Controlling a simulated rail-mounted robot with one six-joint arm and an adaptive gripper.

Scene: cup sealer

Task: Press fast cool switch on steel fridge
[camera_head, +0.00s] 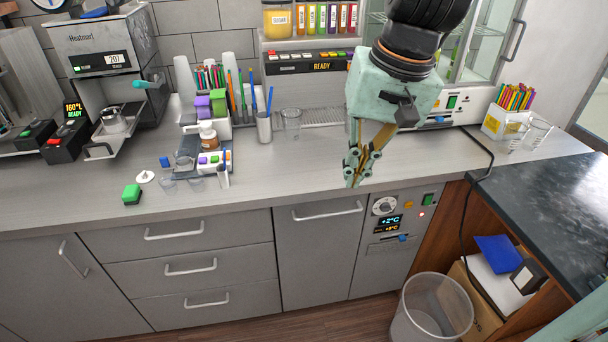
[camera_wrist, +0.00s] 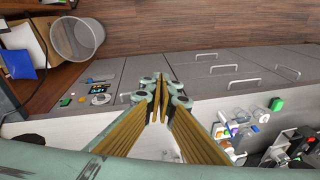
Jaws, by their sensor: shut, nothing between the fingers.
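The steel fridge (camera_head: 375,262) is built in under the counter, with a control panel at its upper right. The panel has a round dial (camera_head: 385,205), a display (camera_head: 389,222) reading +2°C above a second value, a green switch (camera_head: 429,199), a small red light (camera_head: 421,213) and a blue switch (camera_head: 402,238). Labels are too small to read, so I cannot tell which is fast cool. In the wrist view the green switch (camera_wrist: 65,101) and blue switch (camera_wrist: 90,81) show left of the fingers. My gripper (camera_head: 353,182) is shut and empty, above the counter's front edge, up and left of the panel, touching nothing visible.
A dark countertop (camera_head: 550,190) with a box underneath lies to the right. A black cable (camera_head: 487,165) hangs over the counter edge. Cups and bottles (camera_head: 207,135) crowd the counter's left. Space before the panel is clear.

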